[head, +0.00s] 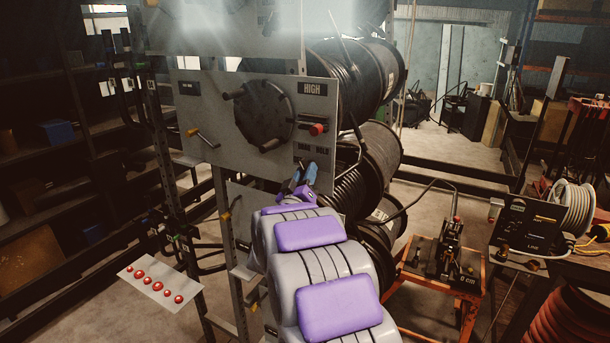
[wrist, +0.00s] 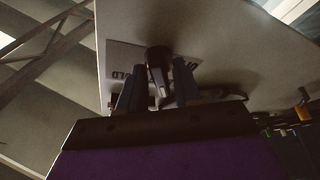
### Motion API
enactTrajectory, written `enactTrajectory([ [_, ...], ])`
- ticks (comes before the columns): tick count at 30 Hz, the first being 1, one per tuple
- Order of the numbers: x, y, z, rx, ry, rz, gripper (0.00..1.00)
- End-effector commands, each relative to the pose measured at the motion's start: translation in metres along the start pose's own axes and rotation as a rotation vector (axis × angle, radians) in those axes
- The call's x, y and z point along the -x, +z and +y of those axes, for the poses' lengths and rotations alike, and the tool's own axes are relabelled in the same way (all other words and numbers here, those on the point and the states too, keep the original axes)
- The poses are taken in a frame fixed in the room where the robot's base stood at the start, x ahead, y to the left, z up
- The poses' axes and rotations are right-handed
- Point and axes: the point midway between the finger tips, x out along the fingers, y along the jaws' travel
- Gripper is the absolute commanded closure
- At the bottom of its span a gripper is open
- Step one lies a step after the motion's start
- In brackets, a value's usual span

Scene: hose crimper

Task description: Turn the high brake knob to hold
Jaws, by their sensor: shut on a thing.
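The grey panel marked HIGH (head: 210,110) stands upright in the head view. The high brake knob is on its lower right part, below the red-tipped switch, and my gripper (head: 308,172) hides it in the head view. In the wrist view the dark knob (wrist: 157,55) shows with a pale mark, between the two blue-grey fingers of my gripper (wrist: 157,82). The fingers are shut on the knob. A label plate (wrist: 122,57) with HOLD lettering is behind it, partly covered; which way the knob points is unclear.
A large dark round wheel (head: 263,111) and a yellow-tipped lever (head: 203,138) are on the same panel. Black hose reels (head: 362,75) stand close behind it. A plate with several red buttons (head: 160,283) is at lower left. An orange cart (head: 440,272) stands at right.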

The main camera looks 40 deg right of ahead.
Motion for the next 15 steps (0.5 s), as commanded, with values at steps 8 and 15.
enactTrajectory([
  [8,0.0007,0.0002,-0.0026,-0.024,0.006,0.0,0.97],
  [15,0.0009,0.0,-0.0043,-0.137,0.053,0.0,0.97],
])
